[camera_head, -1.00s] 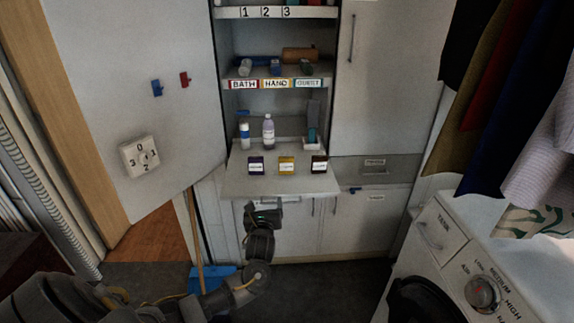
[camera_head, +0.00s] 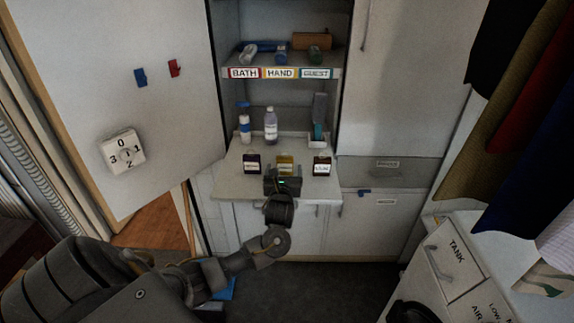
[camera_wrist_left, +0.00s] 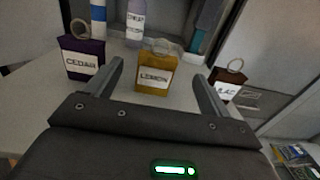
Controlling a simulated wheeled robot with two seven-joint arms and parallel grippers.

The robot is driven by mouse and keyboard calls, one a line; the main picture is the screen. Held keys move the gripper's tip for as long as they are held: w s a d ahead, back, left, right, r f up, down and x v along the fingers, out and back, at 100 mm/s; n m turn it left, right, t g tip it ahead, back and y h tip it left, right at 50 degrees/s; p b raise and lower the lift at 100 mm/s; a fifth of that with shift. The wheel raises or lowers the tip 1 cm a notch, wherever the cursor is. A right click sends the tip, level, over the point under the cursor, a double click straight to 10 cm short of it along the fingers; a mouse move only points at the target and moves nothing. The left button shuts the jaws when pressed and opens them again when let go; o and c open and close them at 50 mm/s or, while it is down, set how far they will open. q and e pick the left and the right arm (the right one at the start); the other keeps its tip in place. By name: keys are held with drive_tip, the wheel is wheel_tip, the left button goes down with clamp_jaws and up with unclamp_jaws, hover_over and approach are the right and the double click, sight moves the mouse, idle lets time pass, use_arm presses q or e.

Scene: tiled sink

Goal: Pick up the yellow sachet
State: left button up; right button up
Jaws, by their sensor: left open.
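The yellow sachet (camera_head: 285,161) labelled LEMON stands upright on the pull-out shelf (camera_head: 232,182), in the middle of a row of three sachets. In the left wrist view the yellow sachet (camera_wrist_left: 155,72) has a ring on top and stands beyond and between my open fingertips. My left gripper (camera_head: 284,176) is open and empty, just in front of the yellow sachet, and hides its lower part in the head view; it also shows in the left wrist view (camera_wrist_left: 158,80). My right gripper is not in view.
A purple CEDAR sachet (camera_wrist_left: 84,58) stands left and a brown sachet (camera_wrist_left: 225,84) right, each close to a finger. Behind stand a white-and-blue bottle (camera_head: 245,128) and a lilac bottle (camera_head: 271,125). An open door (camera_head: 120,100) is left, a washing machine (camera_head: 450,262) right.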

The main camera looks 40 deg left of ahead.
sight(285, 160)
use_arm(q)
drive_tip(key=x, duration=0.3)
drive_tip(key=shift+w+a+f, duration=0.15)
drive_tip(key=shift+w+a, duration=0.15)
drive_tip(key=shift+w, duration=0.3)
drive_tip(key=shift+a, duration=0.15)
drive_tip(key=x, duration=0.3)
drive_tip(key=shift+w+a, duration=0.6)
drive_tip(key=shift+w, duration=0.15)
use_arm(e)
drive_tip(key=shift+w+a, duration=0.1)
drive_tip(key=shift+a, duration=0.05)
use_arm(q)
drive_tip(key=shift+c, duration=0.4)
drive_tip(key=c, duration=1)
